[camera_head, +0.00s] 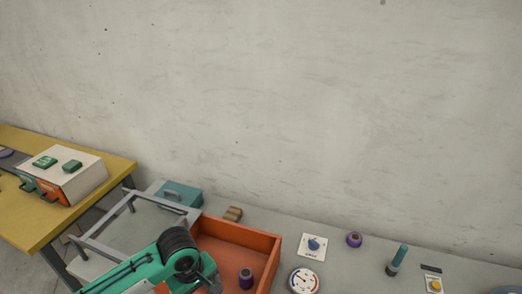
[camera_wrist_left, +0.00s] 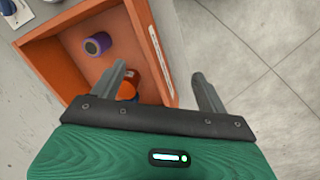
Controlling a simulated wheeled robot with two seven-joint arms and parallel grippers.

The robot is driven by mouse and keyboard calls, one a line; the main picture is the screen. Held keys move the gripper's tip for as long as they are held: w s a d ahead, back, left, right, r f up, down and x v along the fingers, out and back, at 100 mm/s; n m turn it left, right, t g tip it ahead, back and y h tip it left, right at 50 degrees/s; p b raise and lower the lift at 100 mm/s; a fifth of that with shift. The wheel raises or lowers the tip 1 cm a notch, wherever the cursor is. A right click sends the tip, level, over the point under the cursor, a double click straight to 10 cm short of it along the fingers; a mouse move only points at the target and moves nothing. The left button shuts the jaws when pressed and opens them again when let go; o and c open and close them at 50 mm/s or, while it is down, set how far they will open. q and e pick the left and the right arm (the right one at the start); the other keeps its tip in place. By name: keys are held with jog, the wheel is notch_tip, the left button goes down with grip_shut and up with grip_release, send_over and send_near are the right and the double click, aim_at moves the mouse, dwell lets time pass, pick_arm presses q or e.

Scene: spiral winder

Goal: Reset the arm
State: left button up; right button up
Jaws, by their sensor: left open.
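My left arm (camera_head: 168,268), green with a black joint, comes in from the lower left in the head view and reaches over the near left part of the orange tray (camera_head: 245,231). In the left wrist view my left gripper (camera_wrist_left: 162,84) has its two grey fingers spread with nothing between them. One finger overlaps the tray (camera_wrist_left: 48,72), the other is over the grey floor. A purple spool (camera_head: 246,279) stands in the tray; it also shows in the left wrist view (camera_wrist_left: 97,44). A red-orange item (camera_wrist_left: 131,84) is partly hidden behind a finger. My right gripper is not in view.
On the grey bench are a teal box (camera_head: 178,194), a grey frame (camera_head: 104,246), a dial gauge (camera_head: 304,281), a blue knob plate (camera_head: 313,244), a purple knob (camera_head: 354,239), a teal-handled tool (camera_head: 398,258) and a yellow button (camera_head: 435,285). A yellow table (camera_head: 60,218) stands left.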

pick_arm(q)
jog(key=s+d+f+m+t+h, duration=0.2)
jog(key=s+d+m, duration=0.2)
jog(key=s+m, duration=0.25)
jog(key=s+a+f+m+y, duration=0.3)
jog(key=s+a+m, duration=0.1)
jog(key=s+a, duration=0.8)
notch_tip(320, 180, down, 38)
jog(key=s+b, duration=0.2)
jog(key=b, duration=0.4)
jog(key=s+a+f+g+b, duration=0.1)
jog(key=s+a+f+b, duration=0.2)
jog(key=s+f, duration=1.5)
notch_tip(320, 180, down, 4)
jog(key=shift+a+f+g+b, duration=0.15)
jog(key=shift+g+b, duration=0.15)
jog(key=shift+b, duration=0.2)
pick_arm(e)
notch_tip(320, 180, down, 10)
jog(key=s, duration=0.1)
pick_arm(q)
jog(key=shift+c, duration=0.5)
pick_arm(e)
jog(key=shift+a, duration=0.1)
